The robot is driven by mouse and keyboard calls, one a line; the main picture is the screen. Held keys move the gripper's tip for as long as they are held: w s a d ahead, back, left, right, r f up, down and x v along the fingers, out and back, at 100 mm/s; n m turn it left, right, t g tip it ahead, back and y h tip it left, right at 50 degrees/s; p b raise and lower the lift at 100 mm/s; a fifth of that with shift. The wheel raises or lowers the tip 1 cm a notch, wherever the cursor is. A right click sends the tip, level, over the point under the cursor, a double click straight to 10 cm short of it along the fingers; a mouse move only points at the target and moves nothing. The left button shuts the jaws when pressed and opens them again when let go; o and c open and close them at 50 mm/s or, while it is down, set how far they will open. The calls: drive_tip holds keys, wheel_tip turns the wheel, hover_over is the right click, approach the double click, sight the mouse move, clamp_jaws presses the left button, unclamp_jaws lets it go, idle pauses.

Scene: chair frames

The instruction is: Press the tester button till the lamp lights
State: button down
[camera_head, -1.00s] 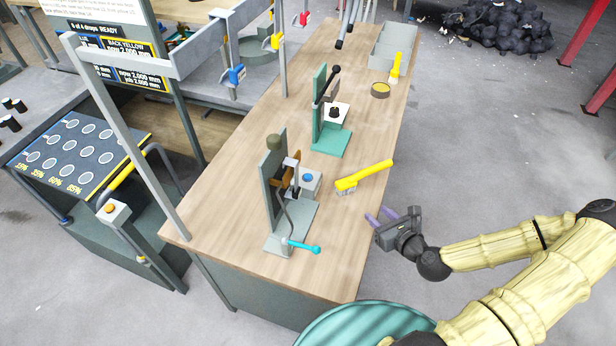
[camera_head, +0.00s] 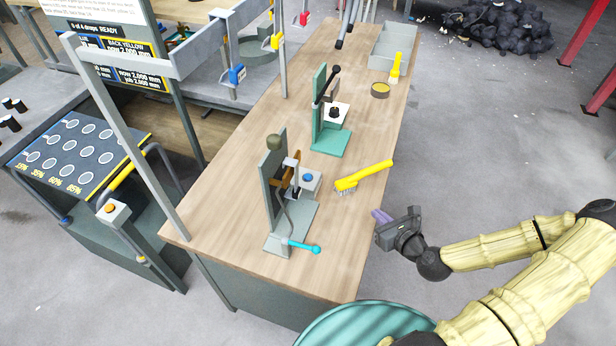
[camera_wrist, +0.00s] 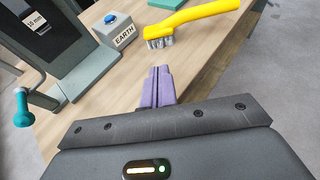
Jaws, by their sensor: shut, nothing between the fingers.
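A small grey box (camera_head: 312,186) with a blue button (camera_head: 308,177) on top stands on the bench beside a grey lever press (camera_head: 272,190). In the wrist view the box (camera_wrist: 123,39) reads EARTH and its blue button (camera_wrist: 111,18) stands at upper left. My gripper (camera_head: 377,214) is shut and empty, its purple fingers at the bench's right edge, to the right of and below the box and apart from it. The fingers (camera_wrist: 160,70) point towards the bench in the wrist view. An olive dome (camera_head: 274,142) tops the press; I cannot tell if it is a lamp.
A yellow-handled brush (camera_head: 365,175) lies right of the box. The press's cyan-tipped lever (camera_head: 302,246) sticks out low in front. A green press (camera_head: 328,130) stands farther back. The bench top (camera_head: 335,235) is clear between my fingers and the grey press.

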idle(0.4)
drive_tip(key=shift+s+a+f+n+g, duration=0.15)
drive_tip(key=shift+f+n+g, duration=0.1)
drive_tip(key=shift+n, duration=0.3)
drive_tip(key=shift+s+a+f+n+g, duration=0.15)
drive_tip(key=shift+n+g, duration=0.1)
drive_tip(key=shift+n, duration=0.3)
drive_tip(key=s+r+n+g+h, duration=0.3)
drive_tip(key=r+n, duration=0.6)
drive_tip(key=n, duration=0.5)
drive_tip(key=s+a+r+n+g+h, duration=0.1)
drive_tip(key=s+r+n+g+h, duration=0.2)
drive_tip(key=n, duration=1.1)
drive_tip(key=s+r+g, duration=0.2)
drive_tip(key=s+r, duration=0.2)
drive_tip(key=r, duration=0.2)
drive_tip(key=shift+s+a, duration=0.25)
drive_tip(key=shift+a, duration=0.05)
drive_tip(key=shift+a+r+n, duration=0.1)
drive_tip(key=shift+a+n, duration=0.05)
drive_tip(key=shift+n, duration=0.15)
